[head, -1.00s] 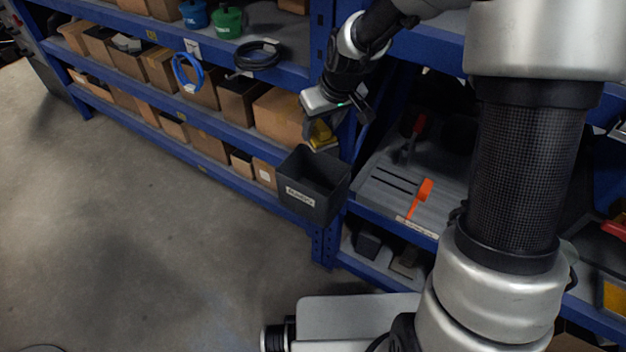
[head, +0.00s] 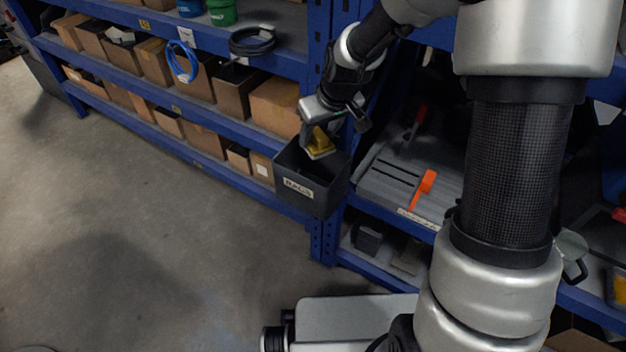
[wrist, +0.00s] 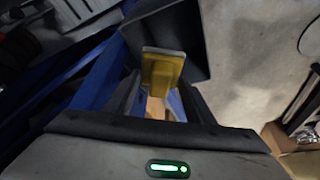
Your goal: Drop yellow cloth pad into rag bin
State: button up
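The yellow cloth pad (head: 320,144) is held at the fingertips of my gripper (head: 318,138), just over the opening of the rag bin. The rag bin (head: 298,190) is a dark open box with a RAGS label, fixed at the front of the blue shelving. In the wrist view the pad (wrist: 163,70) lies between the ends of my two dark fingers (wrist: 160,88). The dark bin wall (wrist: 185,35) shows behind it. The bin's floor is mostly hidden.
Blue shelves (head: 210,115) with cardboard boxes run left of the bin. A grey tray (head: 385,185) with an orange-handled tool (head: 424,185) lies to the right. A blue upright (head: 320,40) stands close by my gripper. The floor (head: 120,220) in front is clear.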

jog(key=o, duration=0.4)
jog(key=p+v, duration=0.4)
jog(key=v, duration=1.3)
jog(key=shift+s+r, duration=0.15)
jog(key=shift+r, duration=0.05)
jog(key=s+d+r+m+t+h, duration=0.1)
jog(key=s+d+r+m, duration=0.25)
jog(key=s, duration=0.75)
jog(key=s+d+r+m+t+h, duration=0.15)
jog(key=s+d+r, duration=0.3)
jog(key=s, duration=0.55)
jog(key=shift+g+y, duration=0.25)
jog(key=shift+g, duration=0.2)
notch_tip(320, 180, up, 19)
jog(key=p, duration=1.9)
jog(key=shift+w+f+p, duration=0.15)
jog(key=shift+f+p, duration=0.05)
jog(key=shift+p, duration=0.15)
